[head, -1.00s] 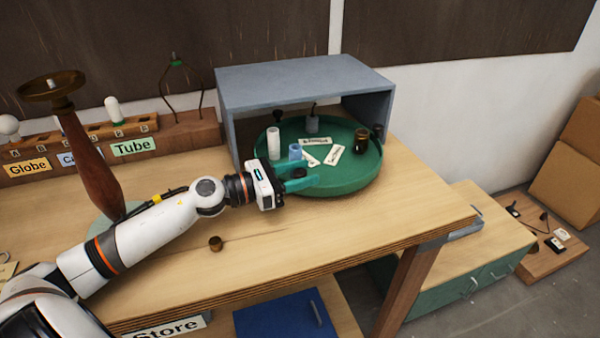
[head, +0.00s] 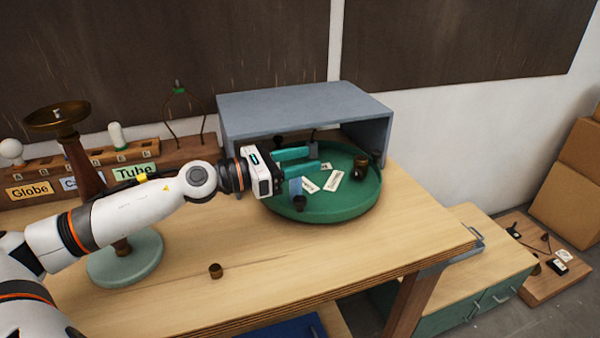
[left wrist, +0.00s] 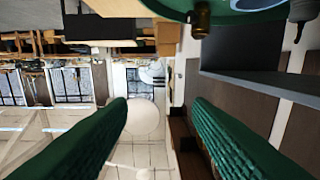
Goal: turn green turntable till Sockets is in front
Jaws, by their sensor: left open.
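The green turntable (head: 345,205) stands on the bench, partly under a grey shelf. It carries white label cards (head: 333,181), dark brown cylinders (head: 361,166), a small dark cup (head: 299,203) and a blue piece (head: 295,187). The writing on the cards is too small to read. My left gripper (head: 305,159) is open over the turntable's left part, its teal fingers pointing right, with nothing seen between them. In the left wrist view its two green fingers (left wrist: 155,135) are apart, and the turntable's rim (left wrist: 180,12) shows at the top. My right gripper is out of view.
The grey shelf (head: 300,104) roofs the back of the turntable. A lamp with a brown stem and round base (head: 125,262) stands at left, behind my arm. The front right of the bench is clear.

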